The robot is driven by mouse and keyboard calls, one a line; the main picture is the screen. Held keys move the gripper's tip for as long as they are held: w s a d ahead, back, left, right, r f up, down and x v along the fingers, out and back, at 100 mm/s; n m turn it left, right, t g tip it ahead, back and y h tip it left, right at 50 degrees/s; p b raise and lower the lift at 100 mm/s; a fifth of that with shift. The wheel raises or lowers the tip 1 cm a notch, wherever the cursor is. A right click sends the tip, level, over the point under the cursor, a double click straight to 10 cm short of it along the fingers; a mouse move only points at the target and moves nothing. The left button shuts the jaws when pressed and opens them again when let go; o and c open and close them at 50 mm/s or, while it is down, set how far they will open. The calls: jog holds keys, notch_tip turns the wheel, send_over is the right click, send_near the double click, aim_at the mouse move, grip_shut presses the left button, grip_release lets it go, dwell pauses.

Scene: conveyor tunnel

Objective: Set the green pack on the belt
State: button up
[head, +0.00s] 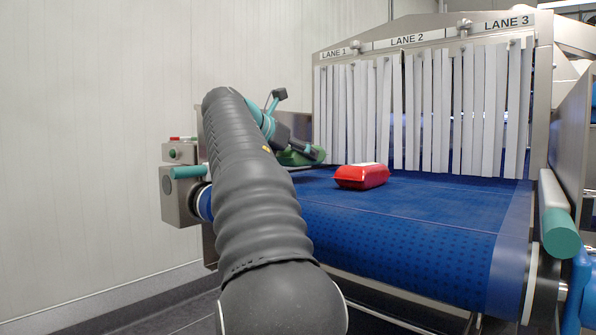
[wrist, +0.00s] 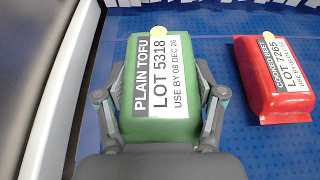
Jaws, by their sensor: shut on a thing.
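The green pack (wrist: 160,122) has a white label reading PLAIN TOFU, LOT 5318, with a yellow dot. My gripper (wrist: 161,78) is shut on it, one finger along each long side. In the head view the green pack (head: 301,158) is over the left part of the blue belt (head: 425,215), in front of the LANE 1 strips, partly hidden by my arm. I cannot tell whether its underside touches the belt. A red pack (head: 362,176) lies on the belt to its right. The red pack also shows in the wrist view (wrist: 262,75), labelled LOT 7265.
White strip curtains (head: 424,110) hang across the tunnel mouth under the lane signs. A metal side rail (wrist: 62,85) runs left of the green pack. A control box (head: 178,195) stands at the belt's left. The belt right of the red pack is clear.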

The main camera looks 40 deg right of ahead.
aim_at(298, 166)
jog(key=shift+f+b, duration=0.7)
jog(key=shift+f, duration=0.95)
jog(key=shift+f, duration=0.1)
jog(key=o, duration=1.7)
jog(key=shift+a, duration=0.1)
jog(key=p+v, duration=0.1)
jog(key=v, duration=1.1)
jog(key=shift+p, duration=0.4)
